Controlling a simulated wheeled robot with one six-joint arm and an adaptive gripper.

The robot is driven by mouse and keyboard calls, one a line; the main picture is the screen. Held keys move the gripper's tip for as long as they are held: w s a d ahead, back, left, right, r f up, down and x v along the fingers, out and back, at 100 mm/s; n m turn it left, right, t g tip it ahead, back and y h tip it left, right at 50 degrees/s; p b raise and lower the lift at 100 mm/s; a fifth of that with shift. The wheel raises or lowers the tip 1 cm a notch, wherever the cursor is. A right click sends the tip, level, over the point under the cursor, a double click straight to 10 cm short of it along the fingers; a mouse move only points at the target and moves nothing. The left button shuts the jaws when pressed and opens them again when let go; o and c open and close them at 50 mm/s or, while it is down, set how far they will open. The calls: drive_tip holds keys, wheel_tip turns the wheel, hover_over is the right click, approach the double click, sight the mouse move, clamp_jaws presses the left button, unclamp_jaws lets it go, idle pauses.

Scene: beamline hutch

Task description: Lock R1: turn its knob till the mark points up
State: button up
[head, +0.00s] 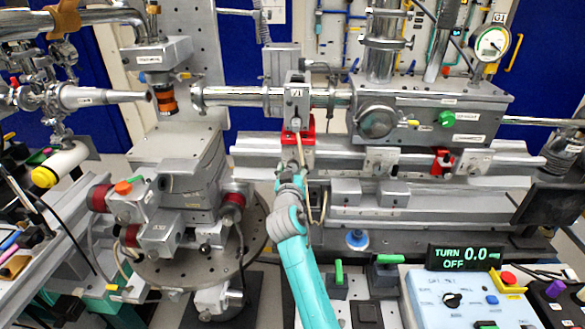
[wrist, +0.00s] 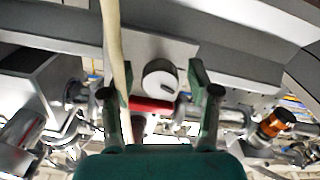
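A round pale grey knob (wrist: 160,78) with a short dark mark on its face shows in the wrist view. The mark sits right of the face's centre and runs slantwise there. My gripper (wrist: 161,83) is open, with a green-padded finger on either side of the knob and visible gaps to it. A red piece (wrist: 152,104) lies just below the knob in that picture. In the head view my gripper (head: 290,178) is in front of the rail, below the red carrier (head: 306,138). There the knob is not discernible, and no R1 label is readable.
A beige cable (wrist: 115,50) runs close by the left finger in the wrist view. A second red part (head: 443,160) is on the rail to the right. A display (head: 466,257) reads "TURN 0.0 OFF". The round stage (head: 195,265) stands left of my arm.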

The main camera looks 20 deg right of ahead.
clamp_jaws()
drive_tip(key=shift+m, duration=0.4)
drive_tip(key=m, duration=0.9)
drive_tip(key=shift+m, duration=2)
